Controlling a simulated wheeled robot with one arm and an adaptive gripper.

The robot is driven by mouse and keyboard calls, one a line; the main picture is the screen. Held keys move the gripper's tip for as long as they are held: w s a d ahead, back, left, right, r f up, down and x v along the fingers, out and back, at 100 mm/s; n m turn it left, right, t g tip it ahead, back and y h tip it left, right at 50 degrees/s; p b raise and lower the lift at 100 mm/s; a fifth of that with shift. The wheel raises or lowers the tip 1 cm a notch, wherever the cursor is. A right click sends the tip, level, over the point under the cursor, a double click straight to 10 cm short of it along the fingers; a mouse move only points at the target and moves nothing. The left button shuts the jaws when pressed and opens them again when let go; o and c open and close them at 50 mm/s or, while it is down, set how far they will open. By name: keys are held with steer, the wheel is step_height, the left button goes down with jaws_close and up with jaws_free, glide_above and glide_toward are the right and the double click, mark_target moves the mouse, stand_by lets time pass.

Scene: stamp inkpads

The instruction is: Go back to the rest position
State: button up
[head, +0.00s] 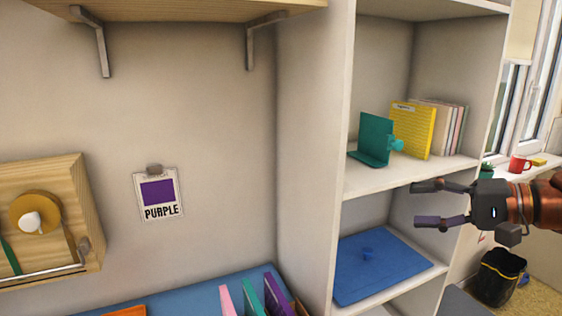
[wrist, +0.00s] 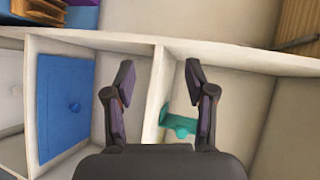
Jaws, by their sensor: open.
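My gripper (head: 428,203) is at the right of the head view, in front of the white shelf unit (head: 312,150). Its two dark fingers are spread and point left, with nothing between them. In the wrist view my gripper (wrist: 160,85) is also open and empty, with a shelf board behind the gap. A teal bookend (head: 375,138) with a knob stands on the upper shelf; it also shows in the wrist view (wrist: 180,122), partly behind a finger. A blue flat panel with a knob (head: 375,268) lies on the lower shelf; it also shows in the wrist view (wrist: 66,100).
A yellow book (head: 412,130) and several pale books (head: 448,125) stand beside the bookend. A "PURPLE" card (head: 158,195) hangs on the wall. A wooden board (head: 75,185) is at left, coloured folders (head: 276,295) are below. A black bin (head: 498,277) and red mug (head: 519,164) are at right.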

steer(key=s+a+f+n+g+h+p, duration=0.1)
steer(key=s+a+f+n+g+h, duration=0.5)
steer(key=s+a+f, duration=0.65)
steer(key=s+d+f+g+h, duration=0.1)
steer(key=s+d+f+h, duration=0.1)
steer(key=s+f, duration=0.4)
steer(key=s+d+f+g+h+p, duration=0.1)
steer(key=s+d+f+g+h, duration=0.1)
steer(key=s+f, duration=0.4)
steer(key=s+d+h, duration=0.1)
steer(key=h, duration=0.1)
steer(key=shift+d+g+h, duration=0.25)
steer(key=shift+g+h, duration=0.05)
steer(key=shift+h, duration=0.1)
